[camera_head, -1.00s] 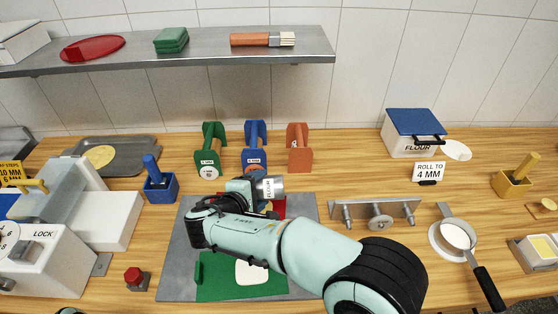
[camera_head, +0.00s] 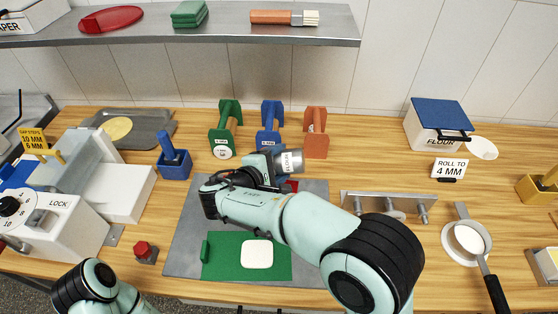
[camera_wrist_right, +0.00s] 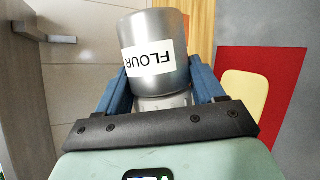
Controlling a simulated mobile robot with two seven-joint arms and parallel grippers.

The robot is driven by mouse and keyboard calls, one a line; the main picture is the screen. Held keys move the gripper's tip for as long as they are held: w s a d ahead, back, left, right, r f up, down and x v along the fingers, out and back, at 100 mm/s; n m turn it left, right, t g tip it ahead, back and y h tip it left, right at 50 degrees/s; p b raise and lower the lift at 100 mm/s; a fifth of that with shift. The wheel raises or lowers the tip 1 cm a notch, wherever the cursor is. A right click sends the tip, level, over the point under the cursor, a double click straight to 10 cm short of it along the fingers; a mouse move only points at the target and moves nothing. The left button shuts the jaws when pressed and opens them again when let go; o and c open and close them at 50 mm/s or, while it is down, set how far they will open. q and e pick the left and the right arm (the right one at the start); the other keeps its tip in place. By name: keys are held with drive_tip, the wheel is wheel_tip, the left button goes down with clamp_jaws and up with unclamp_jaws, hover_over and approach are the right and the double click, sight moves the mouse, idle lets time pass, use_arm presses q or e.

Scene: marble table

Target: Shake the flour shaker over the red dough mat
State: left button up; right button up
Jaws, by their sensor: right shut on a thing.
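My right gripper (camera_head: 270,157) is shut on the metal flour shaker (camera_head: 291,161), which has a white FLOUR label. The shaker is tilted well over in the head view. In the right wrist view the shaker (camera_wrist_right: 157,50) sits between the blue fingers (camera_wrist_right: 160,90) with its label upside down. The red dough mat (camera_head: 292,186) is mostly hidden behind my right arm in the head view. In the right wrist view the red mat (camera_wrist_right: 285,125) lies to the right of the shaker, with a pale dough piece (camera_wrist_right: 246,96) on it. My left gripper is out of frame.
A green mat (camera_head: 222,268) with pale dough (camera_head: 257,254) lies in front on the grey board (camera_head: 183,259). Green (camera_head: 225,128), blue (camera_head: 271,128) and orange (camera_head: 316,132) holders stand behind. A roller rack (camera_head: 360,200) and a pan (camera_head: 468,240) are to the right.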

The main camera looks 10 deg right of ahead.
drive_tip(key=shift+w+a+r+n+h+p, duration=0.2)
drive_tip(key=shift+r+n+h+p, duration=0.3)
drive_tip(key=shift+n+h+p, duration=0.3)
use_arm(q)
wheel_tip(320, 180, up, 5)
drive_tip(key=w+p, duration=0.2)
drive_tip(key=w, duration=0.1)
use_arm(e)
drive_tip(key=shift+a+f+n+t+h, duration=0.1)
drive_tip(key=shift+a+n+t+h, duration=0.15)
drive_tip(key=shift+n+h, duration=0.5)
drive_tip(key=shift+f, duration=0.4)
drive_tip(key=shift+d+f+b, duration=0.1)
drive_tip(key=shift+f+b, duration=0.65)
drive_tip(key=shift+f, duration=0.2)
drive_tip(key=shift+s+f+b, duration=0.15)
drive_tip(key=shift+f+b, duration=0.2)
drive_tip(key=shift+f, duration=0.3)
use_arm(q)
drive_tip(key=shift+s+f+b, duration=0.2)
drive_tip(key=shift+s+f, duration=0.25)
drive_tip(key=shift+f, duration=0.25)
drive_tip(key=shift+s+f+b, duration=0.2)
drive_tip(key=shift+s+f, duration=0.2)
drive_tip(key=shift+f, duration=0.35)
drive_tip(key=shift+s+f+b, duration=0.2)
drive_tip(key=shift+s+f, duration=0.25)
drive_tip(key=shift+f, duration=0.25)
use_arm(e)
drive_tip(key=shift+f, duration=1.15)
